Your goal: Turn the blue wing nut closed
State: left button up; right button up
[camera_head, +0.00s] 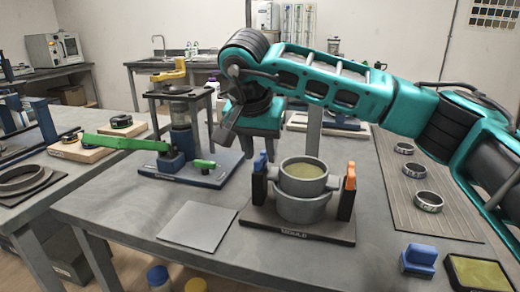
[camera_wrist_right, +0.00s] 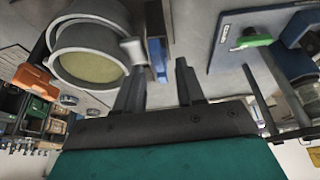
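The blue wing nut (camera_head: 260,162) sits on top of the dark post at the left side of a grey two-ring mould (camera_head: 303,207). It also shows in the right wrist view (camera_wrist_right: 158,60), just beyond the fingertips and between their lines. My right gripper (camera_head: 260,152) points down right above the blue wing nut, its fingers spread to either side. In the right wrist view the gripper (camera_wrist_right: 158,72) is open with nothing between its fingers. An orange wing nut (camera_head: 351,174) stands on the opposite post. My left gripper is not in view.
A dark base plate (camera_head: 298,229) carries the mould. A fixture with a green lever (camera_head: 125,142) stands to the left, behind a bare grey plate (camera_head: 197,226). A blue block (camera_head: 419,257) and several rings on a mat (camera_head: 440,219) lie to the right.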

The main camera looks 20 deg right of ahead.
jog(key=shift+c, duration=0.4)
grip_shut()
